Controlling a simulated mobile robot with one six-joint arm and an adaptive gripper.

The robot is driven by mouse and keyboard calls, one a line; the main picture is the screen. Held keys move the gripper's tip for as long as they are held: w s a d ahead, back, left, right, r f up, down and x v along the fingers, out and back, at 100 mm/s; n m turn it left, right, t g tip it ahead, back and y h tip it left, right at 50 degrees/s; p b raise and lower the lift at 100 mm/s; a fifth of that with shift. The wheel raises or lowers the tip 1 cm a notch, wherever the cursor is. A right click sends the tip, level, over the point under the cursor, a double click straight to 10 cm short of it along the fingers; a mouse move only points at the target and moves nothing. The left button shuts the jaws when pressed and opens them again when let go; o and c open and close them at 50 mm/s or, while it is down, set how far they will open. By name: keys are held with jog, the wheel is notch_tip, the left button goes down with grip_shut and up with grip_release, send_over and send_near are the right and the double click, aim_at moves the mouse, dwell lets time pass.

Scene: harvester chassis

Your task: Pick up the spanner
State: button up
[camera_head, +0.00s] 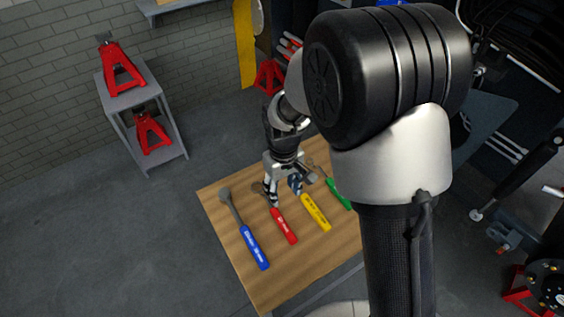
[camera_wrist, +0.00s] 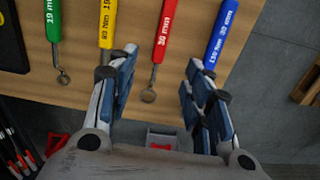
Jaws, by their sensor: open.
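Several hand tools with coloured handles lie side by side on the wooden table. A red-handled tool (camera_head: 284,226) has a round metal end, which shows in the wrist view (camera_wrist: 148,95). Beside it lie a blue-handled tool (camera_head: 255,247), a yellow-handled tool (camera_head: 316,213) and a green-handled tool (camera_head: 339,195). I cannot tell for certain which is the spanner. My gripper (camera_head: 284,195) is open above the tools' metal ends. In the wrist view its fingers (camera_wrist: 161,62) stand apart, with the red tool between them in the picture. The fingers hide the yellow and blue tools' ends.
The wooden table (camera_head: 228,255) has bare room at its left and front. A grey shelf (camera_head: 128,98) with red jack stands is at the back left. A yellow post (camera_head: 244,45) stands behind the table. My arm covers the table's right side.

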jog(key=b, duration=0.4)
send_over(281, 221)
jog(key=f, duration=1.3)
jog(key=shift+w+d, duration=0.15)
jog(key=shift+d, duration=0.05)
jog(key=f, duration=0.1)
jog(key=f+b, duration=0.1)
jog(key=f, duration=0.1)
jog(key=f+b, duration=0.1)
jog(key=f, duration=0.1)
jog(key=shift+s+a, duration=0.15)
jog(key=shift+s, duration=0.1)
jog(key=shift+c, duration=0.5)
grip_shut()
